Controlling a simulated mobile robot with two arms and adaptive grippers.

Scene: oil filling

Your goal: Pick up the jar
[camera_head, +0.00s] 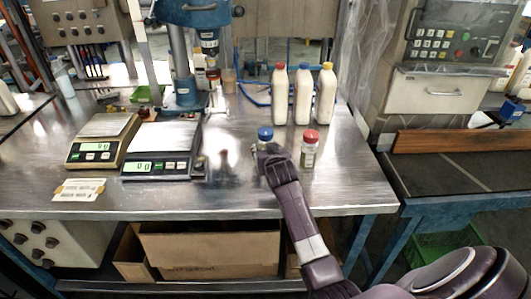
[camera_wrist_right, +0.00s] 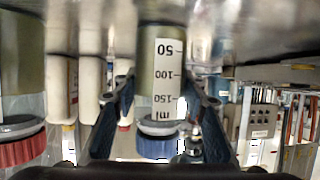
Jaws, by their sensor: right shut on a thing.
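A jar with a blue lid (camera_head: 265,134) is on the steel table's middle, mostly covered by my right gripper (camera_head: 268,150). In the right wrist view, which is upside down, this jar (camera_wrist_right: 146,60) shows a white scale with ml marks. The two fingers of my right gripper (camera_wrist_right: 155,95) are closed on its sides. I cannot tell whether the jar is off the table. A second jar with a red lid (camera_head: 310,148) stands just to the right; it also shows at the left edge of the wrist view (camera_wrist_right: 22,90). My left gripper is out of view.
Several white bottles (camera_head: 303,95) with coloured caps stand behind the jars. Two scales (camera_head: 155,150) and a paper card (camera_head: 79,189) lie at the left of the table (camera_head: 350,190). A blue stand (camera_head: 186,80) stands behind the scales. The table's right front is clear.

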